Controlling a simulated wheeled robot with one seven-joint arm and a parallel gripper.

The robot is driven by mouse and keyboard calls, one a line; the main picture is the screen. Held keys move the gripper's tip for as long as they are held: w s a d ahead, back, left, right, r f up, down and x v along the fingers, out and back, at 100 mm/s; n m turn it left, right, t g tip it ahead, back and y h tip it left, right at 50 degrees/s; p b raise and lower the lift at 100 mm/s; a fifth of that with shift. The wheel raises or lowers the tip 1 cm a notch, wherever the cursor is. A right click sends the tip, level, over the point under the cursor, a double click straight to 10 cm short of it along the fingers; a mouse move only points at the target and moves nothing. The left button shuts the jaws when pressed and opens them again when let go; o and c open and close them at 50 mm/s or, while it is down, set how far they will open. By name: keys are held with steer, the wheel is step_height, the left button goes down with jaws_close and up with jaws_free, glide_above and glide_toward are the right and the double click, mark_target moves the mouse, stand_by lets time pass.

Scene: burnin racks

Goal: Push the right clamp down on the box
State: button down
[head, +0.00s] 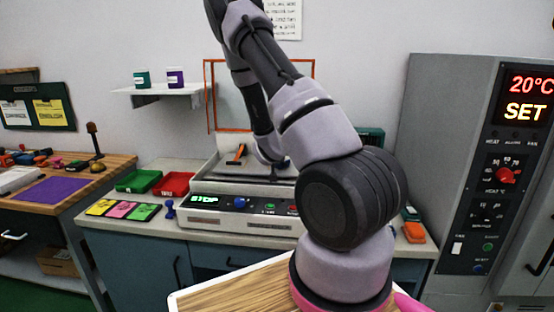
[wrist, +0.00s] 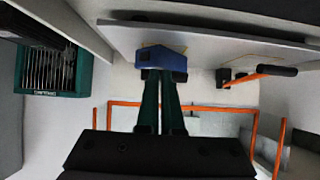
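My gripper (wrist: 163,78) has two dark green fingers lying close together, with only a narrow gap. A blue piece (wrist: 160,57) shows at their ends, with small orange-yellow bits at its edges; I cannot tell what it belongs to. A clamp handle (wrist: 262,74), orange with a black grip, is right of the fingers and apart from them. In the head view an orange clamp (head: 236,153) stands at the left of the bench machine (head: 243,217). My arm covers the machine's right side, so the right clamp is not clearly visible. I cannot make out the box.
The machine's display reads STOP. An orange frame (head: 208,98) is behind it, also in the wrist view (wrist: 122,103). A red bin (head: 174,184) and a green bin (head: 138,181) are to its left. A grey cabinet (head: 440,130) stands at right. A dark green vented box (wrist: 55,72) is at left in the wrist view.

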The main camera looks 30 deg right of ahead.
step_height(320, 180, down, 2)
steer(key=shift+f, duration=0.1)
steer(key=shift+d, duration=0.1)
steer(key=shift+s+r, duration=0.1)
steer(key=shift+r, duration=0.3)
steer(key=v, duration=1)
